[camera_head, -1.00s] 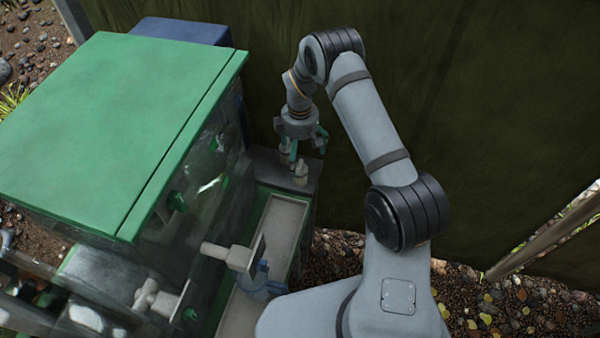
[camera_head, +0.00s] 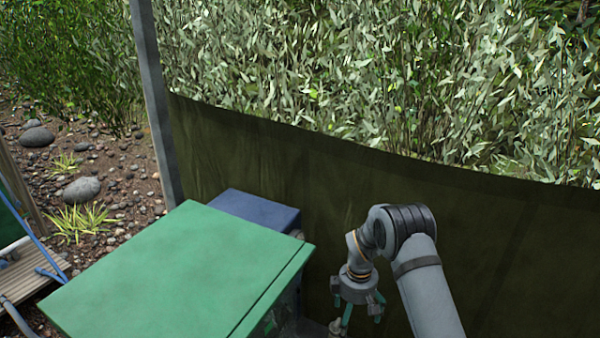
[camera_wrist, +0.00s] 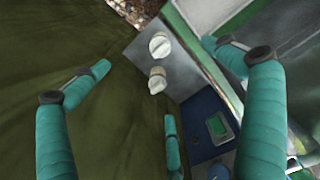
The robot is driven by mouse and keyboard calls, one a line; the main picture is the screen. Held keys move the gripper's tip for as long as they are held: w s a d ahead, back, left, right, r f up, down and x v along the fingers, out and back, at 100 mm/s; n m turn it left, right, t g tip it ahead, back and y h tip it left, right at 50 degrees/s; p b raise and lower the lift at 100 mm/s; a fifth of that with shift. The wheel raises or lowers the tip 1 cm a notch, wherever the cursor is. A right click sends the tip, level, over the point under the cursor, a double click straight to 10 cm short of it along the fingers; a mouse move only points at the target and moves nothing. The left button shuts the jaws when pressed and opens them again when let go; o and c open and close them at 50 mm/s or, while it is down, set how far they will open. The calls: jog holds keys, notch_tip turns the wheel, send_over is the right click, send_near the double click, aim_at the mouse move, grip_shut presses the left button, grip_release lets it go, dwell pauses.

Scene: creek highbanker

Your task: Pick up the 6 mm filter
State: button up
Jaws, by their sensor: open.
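My gripper (camera_head: 355,306) hangs beside the green-topped box in the head view, fingers pointing down. In the wrist view its teal fingers (camera_wrist: 165,88) are spread apart with nothing held. Two small pale, capped pieces, one (camera_wrist: 160,45) and another (camera_wrist: 157,80), stand on a grey ledge (camera_wrist: 178,70) and show between the fingers, apart from them. I cannot tell which, if either, is the 6 mm filter; no size marking is readable.
The green-topped box (camera_head: 180,270) stands left of the gripper, with a blue box (camera_head: 255,214) behind it. A dark green cloth screen (camera_head: 300,190) rises close behind the arm. In the wrist view a blue surface with a green panel (camera_wrist: 216,126) lies below the ledge.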

jog(key=c, duration=0.8)
jog(key=shift+c, duration=0.2)
